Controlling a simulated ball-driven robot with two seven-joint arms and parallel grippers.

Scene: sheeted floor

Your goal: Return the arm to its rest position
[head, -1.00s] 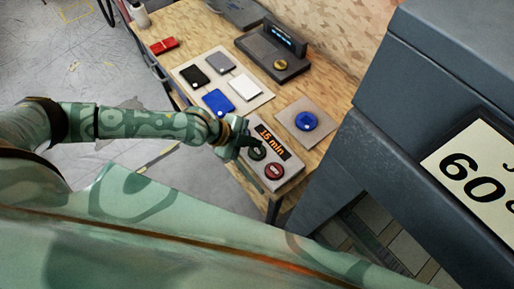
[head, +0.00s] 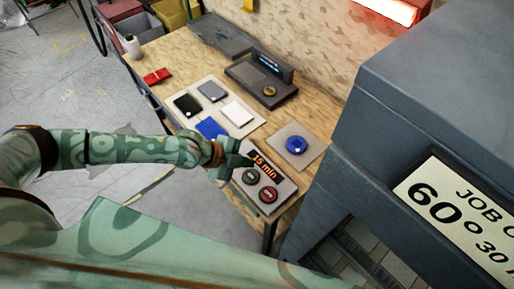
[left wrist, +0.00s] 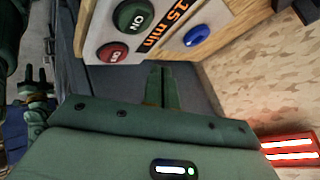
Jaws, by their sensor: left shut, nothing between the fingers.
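My left arm comes in from the left in the head view, green with a curved pattern. Its gripper (head: 236,163) is shut and empty, above the left edge of the timer panel (head: 284,189). The panel has a dark display with orange "15 min", a green ON button (head: 250,176) and a red button (head: 268,195). In the left wrist view the closed fingers (left wrist: 161,86) point toward the panel (left wrist: 100,22), apart from the buttons. A green arm part with dark prongs (left wrist: 35,80) at the left may be my right gripper; its opening is unclear.
A blue knob (head: 296,145) sits on a plate beside the panel. Several coloured cards lie on a white board (head: 238,128), with a dark terminal (head: 262,82) behind. A big grey machine (head: 420,95) stands close at the right. Floor at the left (head: 60,85) is open.

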